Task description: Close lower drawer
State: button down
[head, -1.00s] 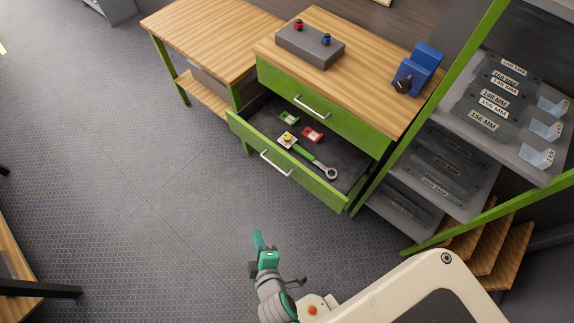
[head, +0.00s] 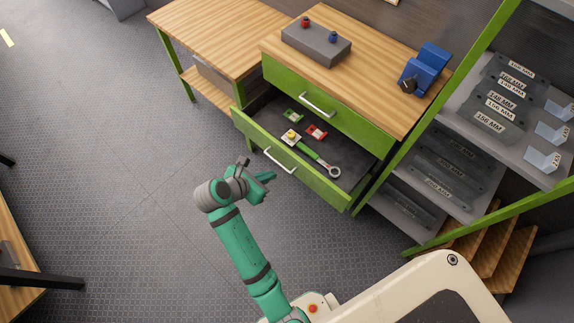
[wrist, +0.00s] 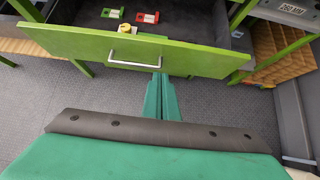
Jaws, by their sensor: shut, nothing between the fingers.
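The lower drawer (head: 322,185) is pulled out of the green workbench, with a green front and a silver bar handle (head: 281,162). Inside lie a green-handled wrench (head: 320,161), a red item (head: 316,131), a green item (head: 292,115) and a yellow-topped item (head: 291,136). In the wrist view the drawer front (wrist: 190,56) and its handle (wrist: 134,60) are just beyond my fingertips.
The upper drawer (head: 330,106) is shut. The wooden top (head: 372,79) holds a grey block (head: 316,43) and a blue vise (head: 426,68). The floor (head: 130,160) at left is open.

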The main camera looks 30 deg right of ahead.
send_near(296, 161)
notch_tip(296, 161, down, 4)
jog(key=d, duration=0.2)
jog(key=w+d, duration=0.1)
jog(key=shift+d, duration=0.4)
jog(key=shift+w, duration=0.1)
jog(key=shift+a, duration=0.15)
